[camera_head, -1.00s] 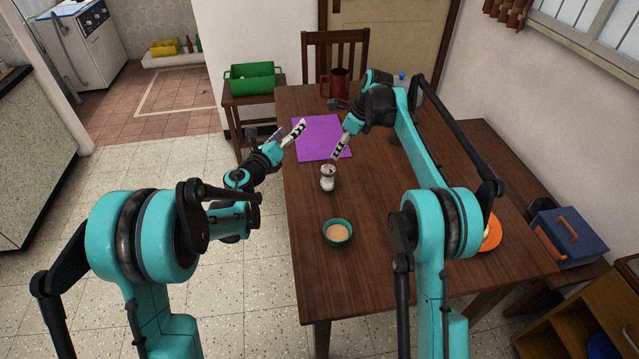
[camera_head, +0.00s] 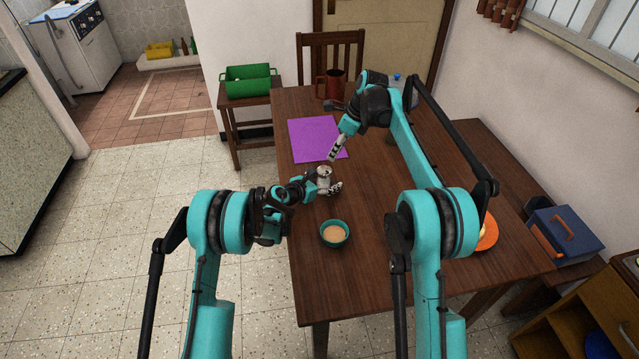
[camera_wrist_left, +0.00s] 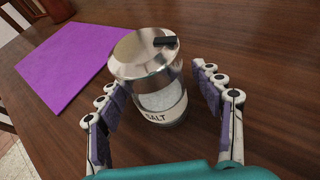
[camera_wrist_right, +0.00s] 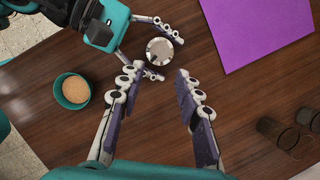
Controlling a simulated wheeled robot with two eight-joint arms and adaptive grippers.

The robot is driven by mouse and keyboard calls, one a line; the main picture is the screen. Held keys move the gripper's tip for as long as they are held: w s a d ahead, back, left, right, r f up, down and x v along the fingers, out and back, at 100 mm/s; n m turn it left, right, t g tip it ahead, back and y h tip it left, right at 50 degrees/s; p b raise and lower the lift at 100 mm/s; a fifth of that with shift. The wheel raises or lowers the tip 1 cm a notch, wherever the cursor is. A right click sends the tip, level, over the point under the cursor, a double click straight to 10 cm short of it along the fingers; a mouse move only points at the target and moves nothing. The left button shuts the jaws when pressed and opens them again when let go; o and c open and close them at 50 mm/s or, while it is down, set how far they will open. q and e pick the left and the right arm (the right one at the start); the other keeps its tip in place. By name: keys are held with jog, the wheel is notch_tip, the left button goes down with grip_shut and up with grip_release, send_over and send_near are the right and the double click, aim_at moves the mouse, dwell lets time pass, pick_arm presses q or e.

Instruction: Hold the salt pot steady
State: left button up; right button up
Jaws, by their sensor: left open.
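The salt pot (camera_head: 323,172), a glass jar with a steel lid and a SALT label, stands upright on the wooden table. In the left wrist view the salt pot (camera_wrist_left: 160,103) sits between the fingers of my left gripper (camera_wrist_left: 158,84). Those fingers are open, one on each side, with a gap visible on the right. My left gripper (camera_head: 326,186) reaches in from the left in the head view. My right gripper (camera_wrist_right: 157,78) is open and empty; its fingers point toward the lidded pot (camera_wrist_right: 159,50). In the head view the right gripper (camera_head: 334,152) is just behind the pot.
A teal bowl (camera_head: 334,234) with tan contents stands in front of the pot. A purple mat (camera_head: 312,139) lies behind it, and a dark red mug (camera_head: 332,84) stands farther back. An orange plate (camera_head: 487,234) is at the right. The table between bowl and plate is clear.

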pick_arm(q)
jog(key=shift+x, duration=0.9)
jog(key=c, duration=1.4)
pick_arm(e)
jog(key=o, duration=0.7)
pick_arm(q)
jog(key=shift+c, duration=0.6)
pick_arm(e)
jog(key=n+t+y, duration=0.6)
jog(key=n+y, duration=0.2)
jog(key=n, duration=2.6)
send_near(329, 172)
pick_arm(q)
grip_shut()
pick_arm(e)
jog(key=x, duration=0.9)
jog(key=shift+w, duration=0.15)
